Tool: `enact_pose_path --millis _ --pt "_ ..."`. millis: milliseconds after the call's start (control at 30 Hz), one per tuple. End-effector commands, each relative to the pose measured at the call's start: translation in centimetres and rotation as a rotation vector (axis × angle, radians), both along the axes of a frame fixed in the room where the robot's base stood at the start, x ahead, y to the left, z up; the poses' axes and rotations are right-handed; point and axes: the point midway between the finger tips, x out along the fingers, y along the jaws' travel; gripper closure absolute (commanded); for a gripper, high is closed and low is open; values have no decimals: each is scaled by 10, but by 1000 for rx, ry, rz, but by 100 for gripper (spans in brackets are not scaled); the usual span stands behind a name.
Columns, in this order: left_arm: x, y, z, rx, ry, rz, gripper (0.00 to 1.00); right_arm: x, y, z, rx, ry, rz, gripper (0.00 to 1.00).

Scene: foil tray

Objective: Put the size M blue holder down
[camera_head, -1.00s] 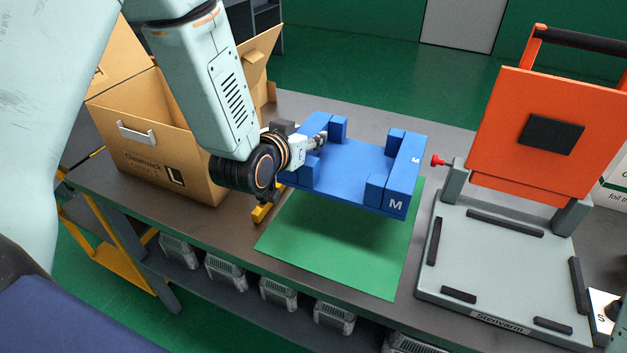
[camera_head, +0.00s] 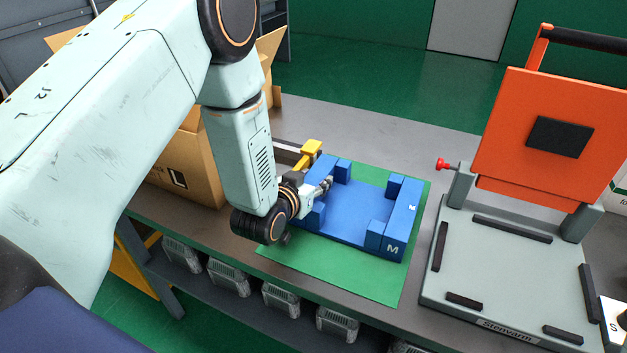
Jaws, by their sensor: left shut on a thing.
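The blue holder (camera_head: 358,211) marked M is over the green mat (camera_head: 345,270) on the grey table, level, with raised blocks at its corners. It looks to be at or very near the mat; whether it touches cannot be told for sure. My left gripper (camera_head: 322,190) is shut on the holder's left side wall. Its fingers are partly hidden by the wrist and the holder. My right gripper is not in view.
A cardboard box (camera_head: 188,165) marked L stands behind my left arm. A press with an orange lid (camera_head: 545,135), grey base (camera_head: 510,275) and red knob (camera_head: 443,164) stands right of the mat.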

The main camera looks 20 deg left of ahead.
Motion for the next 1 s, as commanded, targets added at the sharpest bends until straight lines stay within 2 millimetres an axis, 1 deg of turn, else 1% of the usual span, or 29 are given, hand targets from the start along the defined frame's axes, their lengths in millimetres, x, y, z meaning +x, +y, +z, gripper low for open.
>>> enact_pose_path --millis 67,200,233,500,767,867,967,1000 --pt "1 0 1 -2 -4 2 100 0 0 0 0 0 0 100" --pt "1 0 -3 -2 -4 2 100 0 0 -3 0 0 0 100" --pt "0 0 -4 -1 0 1 56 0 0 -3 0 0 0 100" --pt "0 0 -3 -1 1 1 34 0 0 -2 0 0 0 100" --pt "0 0 -3 -1 1 1 34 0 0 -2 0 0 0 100" --pt "0 0 1 -1 0 1 34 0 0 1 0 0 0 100" --pt "-9 1 4 -1 2 3 34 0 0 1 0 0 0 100" --pt "-15 1 6 -1 3 3 34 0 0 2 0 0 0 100"
